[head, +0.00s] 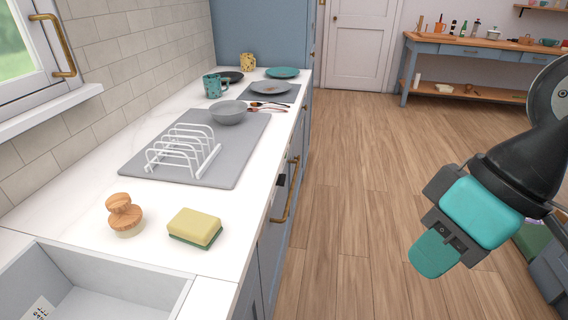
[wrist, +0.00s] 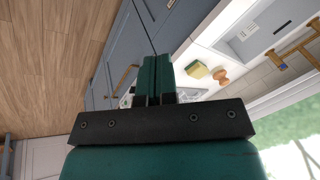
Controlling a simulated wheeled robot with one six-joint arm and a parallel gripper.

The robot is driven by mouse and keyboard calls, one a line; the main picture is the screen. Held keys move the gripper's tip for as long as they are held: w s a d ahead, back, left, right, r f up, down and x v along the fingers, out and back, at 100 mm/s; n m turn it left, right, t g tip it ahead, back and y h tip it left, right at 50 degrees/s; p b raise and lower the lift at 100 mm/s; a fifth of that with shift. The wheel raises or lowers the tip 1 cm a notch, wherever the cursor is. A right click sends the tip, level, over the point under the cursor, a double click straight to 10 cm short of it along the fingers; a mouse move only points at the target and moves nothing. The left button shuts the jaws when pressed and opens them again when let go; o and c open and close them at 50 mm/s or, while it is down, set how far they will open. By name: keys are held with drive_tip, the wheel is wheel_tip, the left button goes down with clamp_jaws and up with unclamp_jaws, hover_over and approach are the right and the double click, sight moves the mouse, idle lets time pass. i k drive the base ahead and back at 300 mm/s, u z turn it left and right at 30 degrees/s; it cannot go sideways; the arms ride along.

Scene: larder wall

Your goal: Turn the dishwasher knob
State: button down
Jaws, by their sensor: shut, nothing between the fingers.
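The blue-grey cabinet fronts (head: 272,235) run under the white counter, seen at a steep angle. A brass bar handle (head: 287,190) is on them, with a small dark patch (head: 280,181) near its top; I cannot tell whether that is a control panel. My gripper (head: 435,254) is shut and empty, over the floor to the right of the counter and apart from it. In the wrist view its teal fingers (wrist: 154,78) are together, hiding part of the cabinet fronts behind them.
The counter holds a grey mat (head: 228,168) with a white dish rack (head: 185,152), a bowl (head: 228,112), a yellow-green sponge (head: 195,227) and a wooden brush (head: 124,212). A sink (head: 170,275) is at the near end. The wooden floor (head: 350,190) beside the counter is clear.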

sight(280, 181)
drive_tip(key=k, duration=0.55)
drive_tip(key=z, duration=0.85)
drive_tip(key=i, duration=1.2)
drive_tip(key=u, duration=0.7)
